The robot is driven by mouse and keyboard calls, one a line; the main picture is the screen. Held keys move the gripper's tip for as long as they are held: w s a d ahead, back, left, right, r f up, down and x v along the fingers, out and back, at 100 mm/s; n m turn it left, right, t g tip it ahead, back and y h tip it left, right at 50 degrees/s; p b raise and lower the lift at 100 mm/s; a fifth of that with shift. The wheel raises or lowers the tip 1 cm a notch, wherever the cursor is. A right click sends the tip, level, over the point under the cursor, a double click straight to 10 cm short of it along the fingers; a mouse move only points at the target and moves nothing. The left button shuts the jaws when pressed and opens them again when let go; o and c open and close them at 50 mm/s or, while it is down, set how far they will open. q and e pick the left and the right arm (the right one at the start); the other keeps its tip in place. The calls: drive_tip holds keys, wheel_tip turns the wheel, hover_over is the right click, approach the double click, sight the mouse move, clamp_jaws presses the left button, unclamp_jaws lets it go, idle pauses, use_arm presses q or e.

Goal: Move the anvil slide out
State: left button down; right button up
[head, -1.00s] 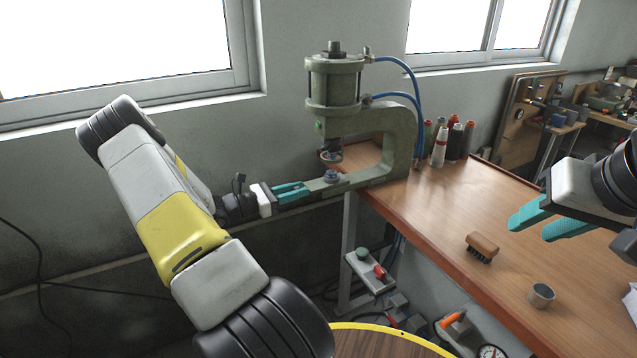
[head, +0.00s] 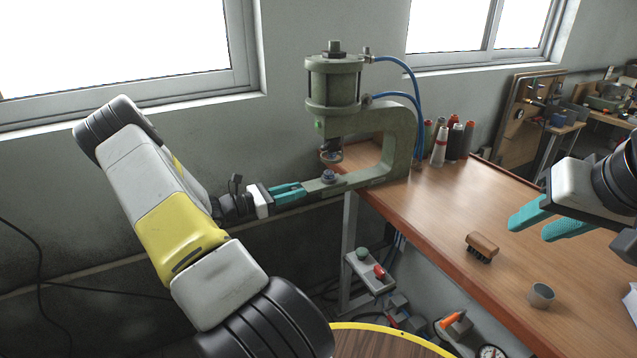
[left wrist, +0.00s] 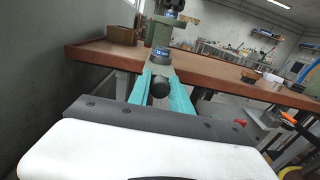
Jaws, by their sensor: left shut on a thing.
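A green pneumatic press (head: 392,130) stands at the far left corner of the bench. Its anvil slide (head: 312,188) is a flat bar pointing left from the press, with a blue-grey die (head: 328,177) on top. The die also shows in the left wrist view (left wrist: 161,53). The upper die (head: 331,156) hangs above it with a gap. My left gripper (head: 303,189) is shut on the slide's outer end; a dark round knob (left wrist: 160,88) shows between its teal fingers. My right gripper (head: 535,226) is open and empty above the bench's right side.
Blue hoses (head: 413,85) run from the cylinder. A small shelf with a red and a green button (head: 379,272) is below the bench edge.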

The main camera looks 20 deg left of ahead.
use_arm(q)
drive_tip(key=v, duration=1.1)
drive_tip(key=shift+s+a, duration=0.25)
drive_tip(key=shift+s, duration=0.05)
drive_tip(key=shift+r, duration=0.1)
drive_tip(key=c, duration=1.2)
unclamp_jaws()
drive_tip(key=v, duration=0.7)
drive_tip(key=shift+s+a, duration=0.2)
drive_tip(key=shift+s, duration=0.15)
